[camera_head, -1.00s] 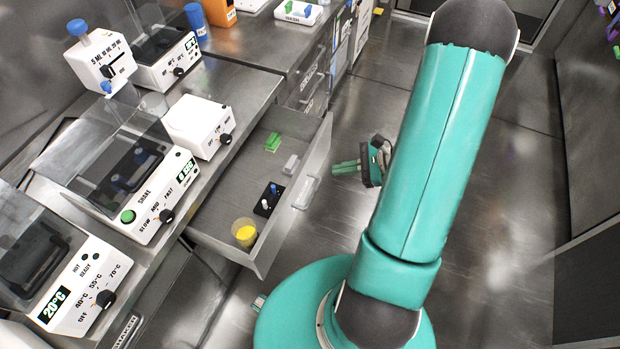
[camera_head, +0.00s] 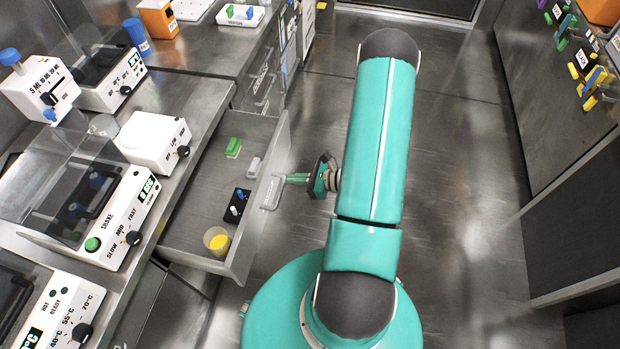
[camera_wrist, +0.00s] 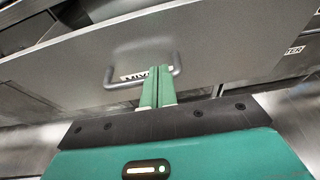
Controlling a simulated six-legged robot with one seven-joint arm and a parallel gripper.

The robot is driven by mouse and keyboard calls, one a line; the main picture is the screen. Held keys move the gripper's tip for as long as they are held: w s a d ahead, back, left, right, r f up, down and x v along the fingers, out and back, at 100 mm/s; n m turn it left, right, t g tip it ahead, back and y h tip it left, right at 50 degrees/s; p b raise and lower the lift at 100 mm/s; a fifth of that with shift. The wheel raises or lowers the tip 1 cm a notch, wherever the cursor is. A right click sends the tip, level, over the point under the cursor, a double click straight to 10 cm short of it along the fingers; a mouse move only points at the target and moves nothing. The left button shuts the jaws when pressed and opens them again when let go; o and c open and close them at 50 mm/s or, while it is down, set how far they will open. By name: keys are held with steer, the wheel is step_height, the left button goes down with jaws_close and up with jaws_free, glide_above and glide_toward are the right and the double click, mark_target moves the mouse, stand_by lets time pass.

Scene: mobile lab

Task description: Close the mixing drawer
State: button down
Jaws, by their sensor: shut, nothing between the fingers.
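The mixing drawer (camera_head: 187,240) is pulled out from under the bench in the head view. In it are a green block, a pale block, a black holder with small items, and a cup with yellow contents. Its front panel (camera_wrist: 215,50) fills much of the wrist view, with a grey bar handle (camera_wrist: 111,80) and a partly hidden label. My gripper (camera_head: 288,179) is shut and empty, its green fingers pointing at the drawer front. In the wrist view its fingertips (camera_wrist: 158,70) overlap the right part of the handle. I cannot tell whether they touch it.
On the bench (camera_head: 205,100) stand a shaker (camera_head: 125,225), a white box device (camera_head: 153,142) and other instruments. Closed drawers (camera_head: 262,85) adjoin at the back. Open floor (camera_head: 450,200) lies to the right of my arm. A wall rack (camera_head: 590,80) holds coloured items at the far right.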

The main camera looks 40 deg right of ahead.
mark_target(269, 176)
steer(key=shift+r+x, duration=0.2)
steer(key=shift+x, duration=0.6)
steer(key=shift+r+x, duration=0.2)
steer(key=shift+x, duration=0.65)
steer(key=shift+r+x, duration=0.15)
steer(key=shift+x, duration=0.65)
steer(key=shift+w+a, duration=0.2)
steer(key=shift+w, duration=0.05)
steer(key=w+a, duration=0.7)
steer(key=w, duration=0.3)
steer(key=w+a, duration=0.8)
steer(key=w, duration=0.3)
steer(key=shift+a+r, duration=0.15)
